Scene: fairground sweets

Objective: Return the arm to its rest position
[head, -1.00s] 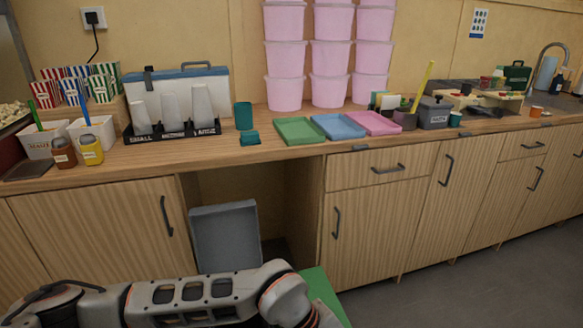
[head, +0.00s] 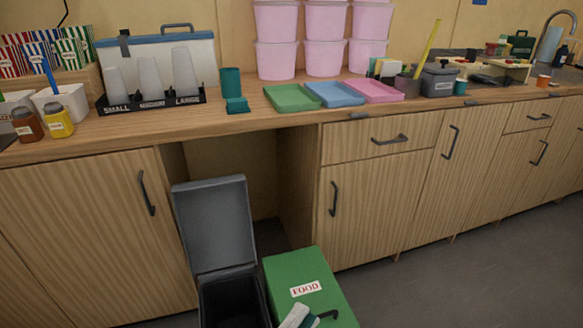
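Only a small pale grey and dark piece of what appears to be my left gripper (head: 303,317) shows at the bottom edge, in front of the green bin. The rest of that arm is out of the frame. Its fingers are too cut off to tell whether they are open or shut, or whether anything is held. My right gripper is not in view.
A dark grey bin (head: 213,227) stands with its lid up in the counter gap. The green bin (head: 294,274) labelled FOOD is beside it, lid down. The wooden counter (head: 210,119) carries cups, coloured trays and pink tubs. Floor at right is clear.

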